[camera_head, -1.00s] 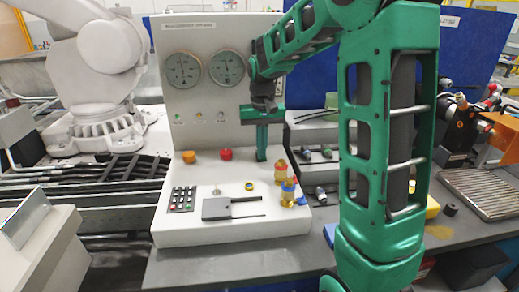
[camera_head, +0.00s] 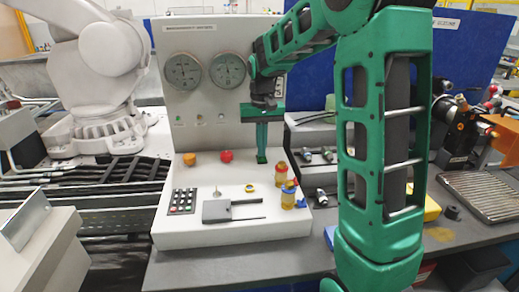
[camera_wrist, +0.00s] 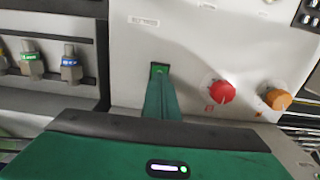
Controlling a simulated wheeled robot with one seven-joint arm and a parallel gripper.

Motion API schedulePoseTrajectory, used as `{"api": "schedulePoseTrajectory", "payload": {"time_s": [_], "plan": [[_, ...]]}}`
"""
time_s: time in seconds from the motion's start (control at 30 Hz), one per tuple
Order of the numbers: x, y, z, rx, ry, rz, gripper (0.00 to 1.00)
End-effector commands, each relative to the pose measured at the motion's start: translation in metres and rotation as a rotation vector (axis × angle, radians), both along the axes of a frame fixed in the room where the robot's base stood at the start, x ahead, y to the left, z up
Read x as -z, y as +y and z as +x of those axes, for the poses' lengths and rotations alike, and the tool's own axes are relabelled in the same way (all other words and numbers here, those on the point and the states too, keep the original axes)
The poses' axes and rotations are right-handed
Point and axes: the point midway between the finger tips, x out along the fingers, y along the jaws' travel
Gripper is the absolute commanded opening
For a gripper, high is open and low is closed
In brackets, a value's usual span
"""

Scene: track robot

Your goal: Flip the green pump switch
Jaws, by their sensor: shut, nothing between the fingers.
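The green pump switch (camera_wrist: 160,69) is a small green rocker in a dark frame on the pale panel, in the wrist view. My gripper (camera_wrist: 161,84) is shut and empty, its green fingers pointing at the switch. The fingertips overlap the lower part of the switch in this view; I cannot tell whether they touch it. In the head view my gripper (camera_head: 262,158) reaches down to the panel, right of the red knob, and hides most of the switch.
A red knob (camera_wrist: 222,92) and an orange knob (camera_wrist: 276,98) sit beside the switch. The console (camera_head: 232,238) also carries a keypad (camera_head: 183,201), a dark box (camera_head: 216,211) and yellow fittings (camera_head: 288,195). Two gauges (camera_head: 227,69) are above. Connectors (camera_wrist: 71,68) stand in the neighbouring rack.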

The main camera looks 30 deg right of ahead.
Motion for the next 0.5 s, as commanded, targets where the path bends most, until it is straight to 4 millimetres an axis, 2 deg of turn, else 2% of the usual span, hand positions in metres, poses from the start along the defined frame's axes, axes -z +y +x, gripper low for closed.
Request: {"api": "schedulePoseTrajectory", "payload": {"time_s": [0.13,0.27,0.5], "plan": [[-0.008,0.001,-0.001,0.0,-0.002,-0.001,0.0],[-0.027,0.002,-0.002,0.0,-0.004,-0.001,0.0],[-0.077,0.006,-0.01,0.0,-0.004,-0.001,0.0]]}}
